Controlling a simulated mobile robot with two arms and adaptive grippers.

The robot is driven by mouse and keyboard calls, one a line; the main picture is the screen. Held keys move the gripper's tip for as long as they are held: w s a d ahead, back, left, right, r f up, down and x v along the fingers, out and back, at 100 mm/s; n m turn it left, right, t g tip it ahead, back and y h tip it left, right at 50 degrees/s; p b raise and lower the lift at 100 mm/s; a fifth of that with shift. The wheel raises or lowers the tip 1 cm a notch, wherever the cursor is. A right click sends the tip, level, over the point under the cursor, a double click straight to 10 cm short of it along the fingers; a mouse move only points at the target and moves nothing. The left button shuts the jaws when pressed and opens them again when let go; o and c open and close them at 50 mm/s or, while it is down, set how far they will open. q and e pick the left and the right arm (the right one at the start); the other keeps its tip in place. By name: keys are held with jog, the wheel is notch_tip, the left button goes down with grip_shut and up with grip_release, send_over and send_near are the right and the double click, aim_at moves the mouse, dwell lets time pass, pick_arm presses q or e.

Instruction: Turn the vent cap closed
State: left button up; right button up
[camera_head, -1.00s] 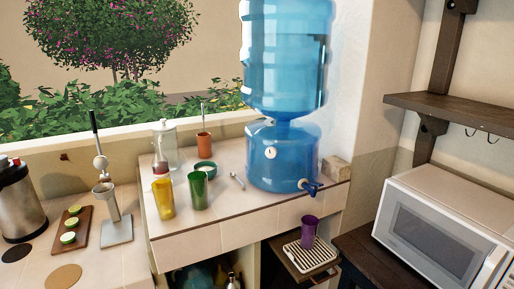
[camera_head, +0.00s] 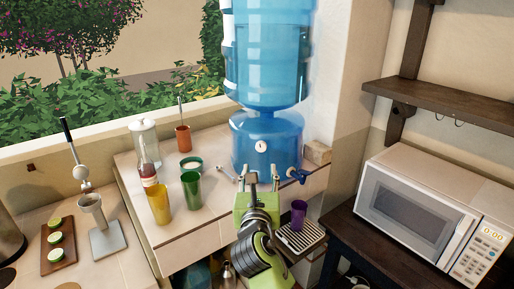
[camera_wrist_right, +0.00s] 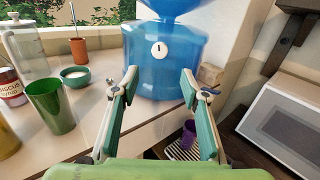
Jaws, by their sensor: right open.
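The vent cap (camera_head: 261,146) is a small round white disc with a dark mark on the front of the blue dispenser base (camera_head: 243,160). In the right wrist view the cap (camera_wrist_right: 159,50) faces me, its dark mark looking about upright. My right gripper (camera_head: 263,180) is in front of and below the cap, apart from it. In the right wrist view its two fingers (camera_wrist_right: 159,80) are spread wide with nothing between them, and the cap shows beyond the gap between the tips. My left gripper is in neither view.
A blue tap (camera_head: 297,175) sticks out at the base's right. A purple cup (camera_head: 298,214) is below right. A microwave (camera_head: 420,215) is at right.

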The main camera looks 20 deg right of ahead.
aim_at(261, 148)
jog(key=p+x, duration=0.2)
jog(key=x, duration=1)
jog(key=shift+f, duration=0.1)
jog(key=shift+w+d, duration=0.2)
jog(key=shift+w, duration=0.3)
jog(key=c, duration=1.1)
